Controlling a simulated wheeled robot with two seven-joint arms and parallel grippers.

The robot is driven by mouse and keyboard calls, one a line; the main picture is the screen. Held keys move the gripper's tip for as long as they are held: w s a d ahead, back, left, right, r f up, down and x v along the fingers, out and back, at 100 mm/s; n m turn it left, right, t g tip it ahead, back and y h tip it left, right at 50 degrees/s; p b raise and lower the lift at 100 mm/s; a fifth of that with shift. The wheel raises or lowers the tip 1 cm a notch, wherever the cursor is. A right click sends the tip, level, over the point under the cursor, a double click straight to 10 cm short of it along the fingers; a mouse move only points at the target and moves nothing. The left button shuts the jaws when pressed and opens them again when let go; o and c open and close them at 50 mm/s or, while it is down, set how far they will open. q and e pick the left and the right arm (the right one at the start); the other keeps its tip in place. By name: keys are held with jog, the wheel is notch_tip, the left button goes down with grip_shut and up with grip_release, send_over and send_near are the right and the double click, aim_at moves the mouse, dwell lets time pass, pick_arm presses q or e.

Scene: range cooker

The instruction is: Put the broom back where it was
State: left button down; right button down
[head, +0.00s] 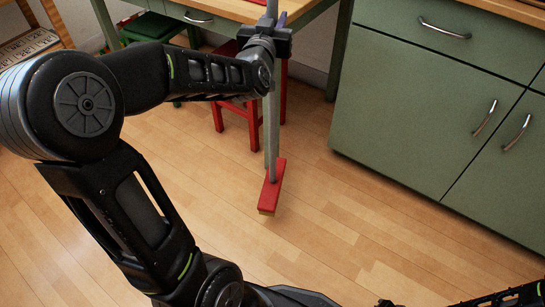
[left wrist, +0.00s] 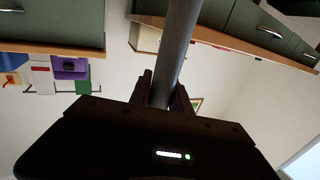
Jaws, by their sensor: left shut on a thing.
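The broom has a red block head (head: 271,187) and a long grey pole, which also shows in the left wrist view (left wrist: 181,40). It stands nearly upright, head down, at or just above the wooden floor; I cannot tell whether it touches. My left gripper (head: 272,38) is shut around the pole, high above the head. In the left wrist view its dark fingers (left wrist: 164,92) sit on both sides of the pole. Part of my right arm shows at the bottom right edge of the head view, and its fingers are out of sight.
A green cabinet (head: 415,110) with metal handles stands to the right of the broom. Behind the broom are a wooden-topped table (head: 230,10) with green legs, a red stool (head: 236,113) and a green stool (head: 150,27). The floor (head: 345,225) in front is clear.

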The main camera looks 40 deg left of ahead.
pick_arm(q)
jog(key=shift+r, duration=0.1)
dwell(0.3)
jog(key=shift+f+b, duration=1)
jog(key=shift+f, duration=1.5)
jog(key=shift+f+b, duration=1)
jog(key=shift+f, duration=1.6)
jog(key=c, duration=1.7)
grip_release()
jog(key=shift+f, duration=0.15)
jog(key=o, duration=0.5)
jog(key=shift+s+d+r, duration=0.1)
jog(key=shift+r, duration=0.15)
